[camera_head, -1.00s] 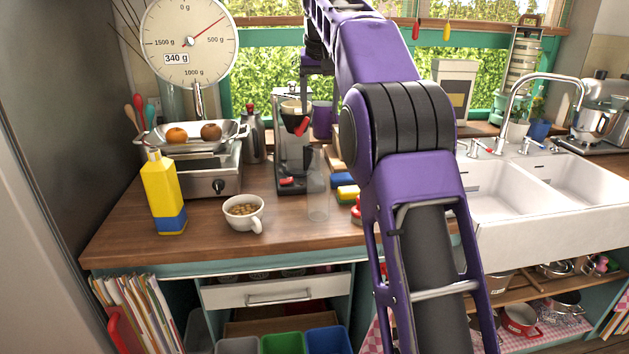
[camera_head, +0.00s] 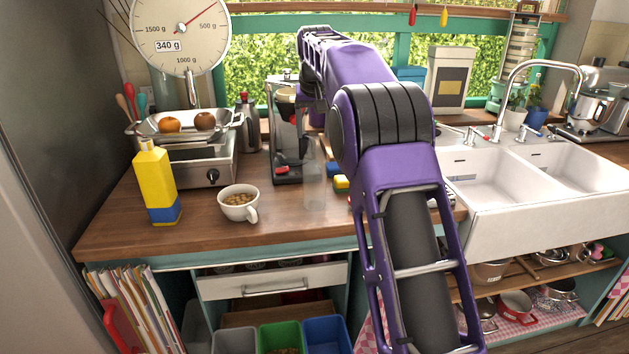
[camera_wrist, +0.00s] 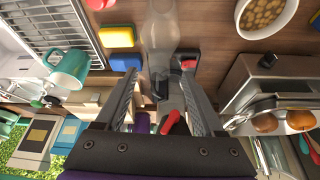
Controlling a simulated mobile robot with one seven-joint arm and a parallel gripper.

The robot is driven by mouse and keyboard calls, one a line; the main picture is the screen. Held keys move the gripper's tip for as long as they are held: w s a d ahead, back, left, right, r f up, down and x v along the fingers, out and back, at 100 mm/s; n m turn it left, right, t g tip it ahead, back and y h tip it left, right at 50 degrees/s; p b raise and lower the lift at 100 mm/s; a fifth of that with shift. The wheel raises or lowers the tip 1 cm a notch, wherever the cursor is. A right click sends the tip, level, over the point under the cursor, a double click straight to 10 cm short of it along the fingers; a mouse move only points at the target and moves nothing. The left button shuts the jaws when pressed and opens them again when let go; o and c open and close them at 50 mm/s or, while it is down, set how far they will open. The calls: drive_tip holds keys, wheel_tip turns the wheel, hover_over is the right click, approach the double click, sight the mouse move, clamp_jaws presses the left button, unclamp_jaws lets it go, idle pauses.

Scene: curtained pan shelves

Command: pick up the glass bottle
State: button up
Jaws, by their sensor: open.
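The glass bottle (camera_head: 315,188) is clear and see-through. It stands on the wooden counter to the right of the bowl-shaped cup, partly beside my arm in the head view. In the wrist view the bottle (camera_wrist: 160,32) shows at the top middle, with its narrower part reaching down toward the space between my fingers. My gripper (camera_wrist: 159,76) is open, with one finger on either side of that line. I see no contact between fingers and glass. The gripper is hidden by my arm in the head view.
A cup of cereal (camera_head: 239,207) and a yellow bottle (camera_head: 155,185) stand to the left. Sponges (camera_wrist: 117,37) lie beside the glass bottle. A coffee machine (camera_head: 287,150) stands behind it, a scale (camera_head: 185,155) at back left. The double sink (camera_head: 490,180) is at right.

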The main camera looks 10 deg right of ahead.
sight(314, 143)
drive_tip(key=x, duration=0.5)
drive_tip(key=shift+s+d+f+b, duration=0.1)
drive_tip(key=shift+s+d+b, duration=0.05)
drive_tip(key=shift+b, duration=0.15)
clamp_jaws()
idle(1.0)
